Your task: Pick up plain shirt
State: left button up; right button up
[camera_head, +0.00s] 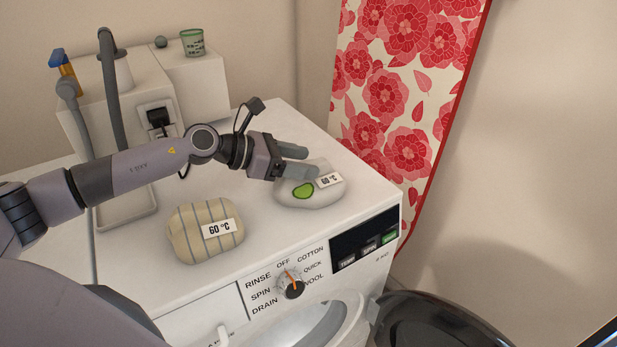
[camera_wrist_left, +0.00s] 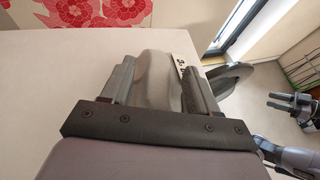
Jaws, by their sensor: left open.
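A whitish shirt bundle with a green spot (camera_head: 303,191) and a white temperature tag lies on the washing machine top (camera_head: 262,262), near its front right corner. Apart from the spot it has no pattern. A beige striped bundle (camera_head: 190,236) with a "60 °C" tag lies to its left. My left gripper (camera_head: 303,162) is open at the whitish bundle's upper side, its fingers partly covering it. In the left wrist view the whitish bundle (camera_wrist_left: 157,80) shows between the two fingers; contact cannot be told. What seems my right gripper (camera_wrist_left: 290,101) shows small at the right.
A dial (camera_head: 291,286) and display are on the machine's front, with the dark round door (camera_head: 435,322) open below. A red floral cloth (camera_head: 405,90) hangs behind the right edge.

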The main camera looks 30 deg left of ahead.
pick_arm(q)
jog(key=shift+x, duration=0.85)
jog(key=shift+r, duration=0.1)
grip_shut()
